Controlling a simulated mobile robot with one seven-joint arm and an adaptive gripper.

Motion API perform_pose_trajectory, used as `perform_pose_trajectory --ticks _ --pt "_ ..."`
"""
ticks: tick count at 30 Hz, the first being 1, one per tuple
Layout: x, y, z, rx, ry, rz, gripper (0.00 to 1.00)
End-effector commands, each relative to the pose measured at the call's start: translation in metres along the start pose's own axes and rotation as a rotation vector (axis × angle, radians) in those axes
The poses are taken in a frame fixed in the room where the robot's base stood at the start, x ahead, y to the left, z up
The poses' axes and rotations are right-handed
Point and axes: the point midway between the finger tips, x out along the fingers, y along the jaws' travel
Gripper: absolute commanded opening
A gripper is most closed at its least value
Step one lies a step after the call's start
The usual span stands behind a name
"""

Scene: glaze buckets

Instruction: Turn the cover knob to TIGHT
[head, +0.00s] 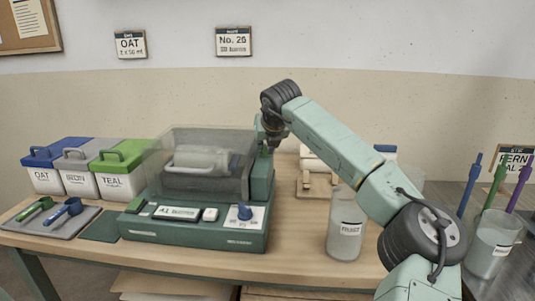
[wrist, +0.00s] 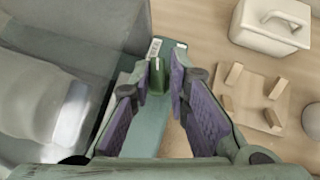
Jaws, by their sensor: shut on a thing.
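The machine (head: 195,235) is a dark green base with a clear smoky cover (head: 205,150) closed over a pale jar lying on its side (head: 195,158). In the wrist view, my gripper (wrist: 163,82) is shut on a small green knob (wrist: 157,68) on top of the machine's green post, beside the cover. A small white label lies just beyond the knob; I cannot read it, so the knob's setting is unclear. In the head view, my gripper (head: 270,138) is at the post at the machine's right rear, and the knob is hidden there.
Three lidded buckets (head: 82,168) and a tray with scoops (head: 50,222) stand left of the machine. A clear labelled jar (head: 346,225) stands to its right, under my arm. A pegged wooden stand (wrist: 248,98) and a cream lidded box (wrist: 270,25) are right of my gripper.

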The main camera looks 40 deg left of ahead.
Motion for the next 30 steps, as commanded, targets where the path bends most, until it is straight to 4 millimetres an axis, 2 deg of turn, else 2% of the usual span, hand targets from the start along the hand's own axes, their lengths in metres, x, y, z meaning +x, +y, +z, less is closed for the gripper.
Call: perform_pose_trajectory --ticks 1,12,26,27,30 --pt "0.0032 0.0089 -0.0023 0.013 -0.002 -0.008 0.00" --pt "0.0016 0.0099 0.0002 0.116 -0.002 -0.103 0.00" --pt "0.0003 0.0106 0.0019 0.127 -0.004 -0.112 0.00" --pt "0.0003 0.0106 0.0020 0.127 -0.004 -0.112 0.17" --pt "0.0003 0.0104 0.0019 0.127 -0.004 -0.112 0.24"
